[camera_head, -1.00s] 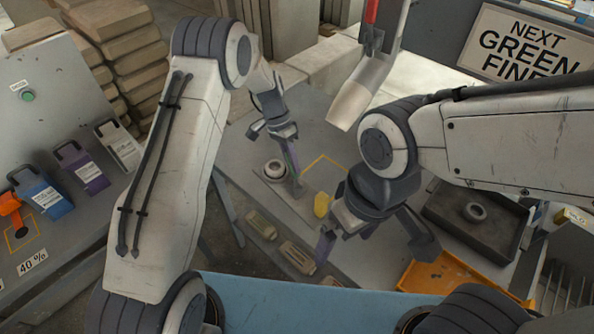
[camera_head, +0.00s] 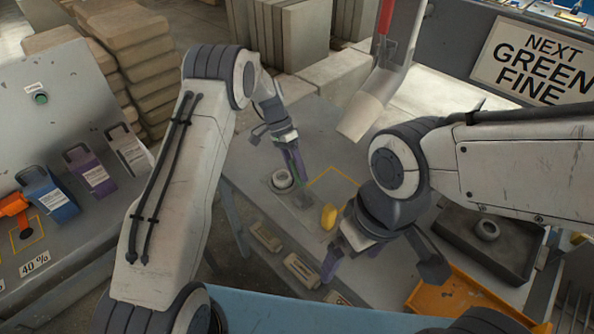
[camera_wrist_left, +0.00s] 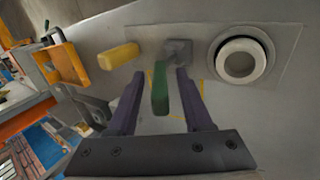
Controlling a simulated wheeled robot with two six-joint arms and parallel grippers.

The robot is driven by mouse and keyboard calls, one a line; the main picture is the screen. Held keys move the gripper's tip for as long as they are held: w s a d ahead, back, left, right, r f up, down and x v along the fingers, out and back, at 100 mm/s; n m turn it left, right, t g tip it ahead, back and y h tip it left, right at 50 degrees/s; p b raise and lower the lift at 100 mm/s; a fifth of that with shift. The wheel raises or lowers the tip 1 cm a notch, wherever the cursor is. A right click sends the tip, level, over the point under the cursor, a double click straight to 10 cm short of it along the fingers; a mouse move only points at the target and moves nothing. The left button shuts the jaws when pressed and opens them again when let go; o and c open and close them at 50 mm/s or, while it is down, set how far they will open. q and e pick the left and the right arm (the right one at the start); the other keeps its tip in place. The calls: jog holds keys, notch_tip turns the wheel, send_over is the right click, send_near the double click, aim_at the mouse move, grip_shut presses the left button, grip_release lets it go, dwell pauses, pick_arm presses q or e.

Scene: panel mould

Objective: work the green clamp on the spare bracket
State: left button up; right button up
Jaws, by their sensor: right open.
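The green clamp (camera_wrist_left: 160,88) shows in the left wrist view as a green lever beside a small grey block (camera_wrist_left: 178,52). My left gripper (camera_wrist_left: 157,82) has its two purple fingers apart, one on each side of the lever, with a gap visible on both sides. In the head view my left gripper (camera_head: 296,166) hangs over the bracket plate (camera_head: 318,208) and hides most of the clamp. A white ring (camera_wrist_left: 241,60) sits on the plate beside the clamp. A yellow piece (camera_wrist_left: 119,55) lies on its other side. My right gripper (camera_head: 382,262) is open and empty.
A dark tray (camera_head: 508,251) holding a grey ring stands at the right, with an orange tray (camera_head: 428,298) in front. A red-and-grey chute (camera_head: 368,112) hangs behind my right arm. A sign (camera_head: 531,57) reads "NEXT GREEN FINE". Blue, purple and grey holders stand at the left.

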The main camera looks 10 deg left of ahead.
pick_arm(q)
jog(key=shift+r, duration=0.1)
jog(key=shift+w+a+r, duration=0.15)
jog(key=shift+w+r, duration=0.05)
jog(key=b+v, duration=0.3)
jog(key=v, duration=0.6)
jog(key=shift+r, duration=0.4)
jog(key=shift+a, duration=0.15)
jog(key=shift+c, duration=0.3)
